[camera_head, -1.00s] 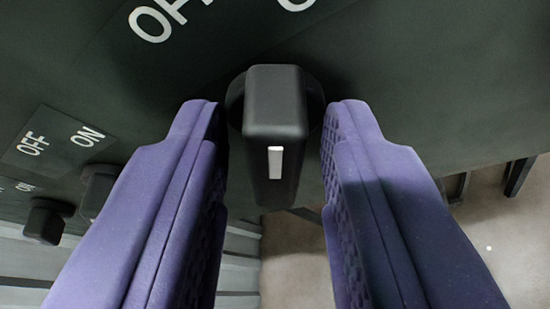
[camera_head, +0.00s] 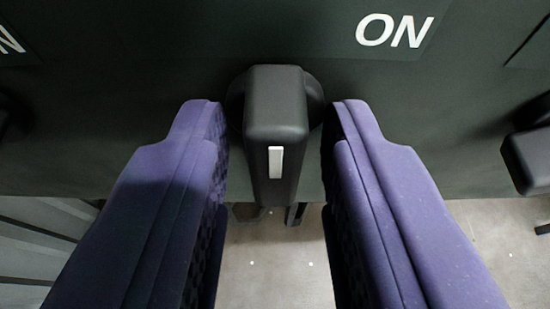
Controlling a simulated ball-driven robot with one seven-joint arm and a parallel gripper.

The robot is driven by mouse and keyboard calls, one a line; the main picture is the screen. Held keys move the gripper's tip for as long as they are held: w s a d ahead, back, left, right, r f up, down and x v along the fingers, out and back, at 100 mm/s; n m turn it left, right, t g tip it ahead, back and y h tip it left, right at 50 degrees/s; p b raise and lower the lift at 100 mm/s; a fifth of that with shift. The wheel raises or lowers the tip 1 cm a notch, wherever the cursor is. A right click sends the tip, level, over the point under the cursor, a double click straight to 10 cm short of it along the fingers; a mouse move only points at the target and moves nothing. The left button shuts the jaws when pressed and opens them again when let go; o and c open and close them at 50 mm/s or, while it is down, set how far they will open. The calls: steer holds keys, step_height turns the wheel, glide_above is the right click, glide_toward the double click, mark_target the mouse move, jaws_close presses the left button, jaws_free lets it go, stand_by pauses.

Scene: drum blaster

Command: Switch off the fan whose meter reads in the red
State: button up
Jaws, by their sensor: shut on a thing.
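A black switch knob (camera_head: 276,105) with a white mark on its front stands out from a dark green panel (camera_head: 200,80), in the middle of the view. My gripper (camera_head: 275,125) has one purple padded finger on each side of the knob and is shut on it. A white "ON" label (camera_head: 395,30) is on the panel above and to the right of the knob. The knob's OFF label is not in view. No fan and no meter shows, so the reading cannot be seen.
Another black knob (camera_head: 530,160) sticks out of the panel at the right edge. Part of another label (camera_head: 10,40) is at the upper left. Below the panel, a pale floor (camera_head: 275,265) shows, with grey slatted surfaces (camera_head: 35,235) at the lower left.

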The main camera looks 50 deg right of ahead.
stand_by(0.4)
steer(key=o, duration=0.7)
steer(key=p+v, duration=0.2)
steer(key=v, duration=0.5)
steer(key=shift+s+a, duration=0.25)
steer(key=shift+a, duration=0.05)
steer(key=shift+s, duration=0.1)
